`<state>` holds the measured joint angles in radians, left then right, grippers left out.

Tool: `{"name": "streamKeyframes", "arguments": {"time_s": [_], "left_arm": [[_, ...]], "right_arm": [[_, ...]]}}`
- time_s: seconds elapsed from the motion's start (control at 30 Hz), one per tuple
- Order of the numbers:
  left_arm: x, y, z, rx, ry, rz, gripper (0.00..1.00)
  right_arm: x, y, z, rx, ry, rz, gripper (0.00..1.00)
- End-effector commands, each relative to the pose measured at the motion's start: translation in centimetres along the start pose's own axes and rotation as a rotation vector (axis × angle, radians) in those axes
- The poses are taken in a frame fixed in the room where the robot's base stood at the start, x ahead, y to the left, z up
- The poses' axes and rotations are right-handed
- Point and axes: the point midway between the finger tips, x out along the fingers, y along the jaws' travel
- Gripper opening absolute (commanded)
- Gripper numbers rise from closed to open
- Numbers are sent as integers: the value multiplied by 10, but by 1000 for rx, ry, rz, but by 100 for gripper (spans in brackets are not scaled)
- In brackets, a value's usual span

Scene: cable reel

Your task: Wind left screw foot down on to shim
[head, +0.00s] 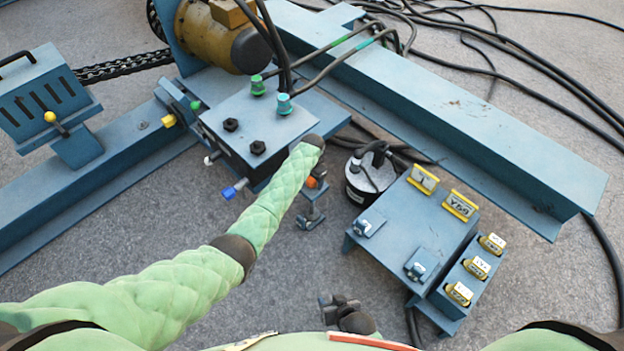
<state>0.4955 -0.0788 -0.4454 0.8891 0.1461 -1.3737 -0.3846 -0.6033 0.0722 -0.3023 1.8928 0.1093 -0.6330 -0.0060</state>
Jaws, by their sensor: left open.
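My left arm reaches up from the lower left in a pale green sleeve. Its dark wrist is at the front right corner of the blue block (268,122). My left gripper (311,217) appears just below the wrist, open and low over the floor, small and partly covered. An orange-red cap (312,182) shows beside it. I cannot make out the left screw foot or the shim for certain here; my wrist and the block cover this corner. My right gripper (338,304) is low in the middle, over bare floor, apart from other things; its finger gap is unclear.
A blue panel with yellow labelled blocks (408,235) stands to the right, with a dark round canister (370,177) behind it. A long blue beam (450,110) crosses the upper right. Black cables (490,45) lie behind.

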Motion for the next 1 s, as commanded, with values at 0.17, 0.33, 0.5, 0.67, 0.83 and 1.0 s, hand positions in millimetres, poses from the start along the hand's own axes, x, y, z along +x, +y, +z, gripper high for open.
{"name": "streamKeyframes", "arguments": {"time_s": [0.17, 0.33, 0.5, 0.67, 0.83, 1.0], "left_arm": [[2, 0, 0, 0, 1, -1, 67], [2, 0, 0, 0, 0, -1, 57], [2, 0, 0, 0, 0, 0, 25], [1, 0, 0, 4, 0, 0, 25], [0, 0, 0, 39, 0, -1, 25], [-1, -1, 0, 124, -1, -1, 25]], "right_arm": [[1, 0, 3, 0, -1, 0, 36], [1, 0, 2, 0, 0, 0, 36], [0, 0, 1, 0, 2, 0, 36], [0, 0, 1, 0, 1, 0, 36], [-5, -1, -3, 1, -8, -1, 36], [-24, -5, -30, -3, -20, -3, 36]]}}
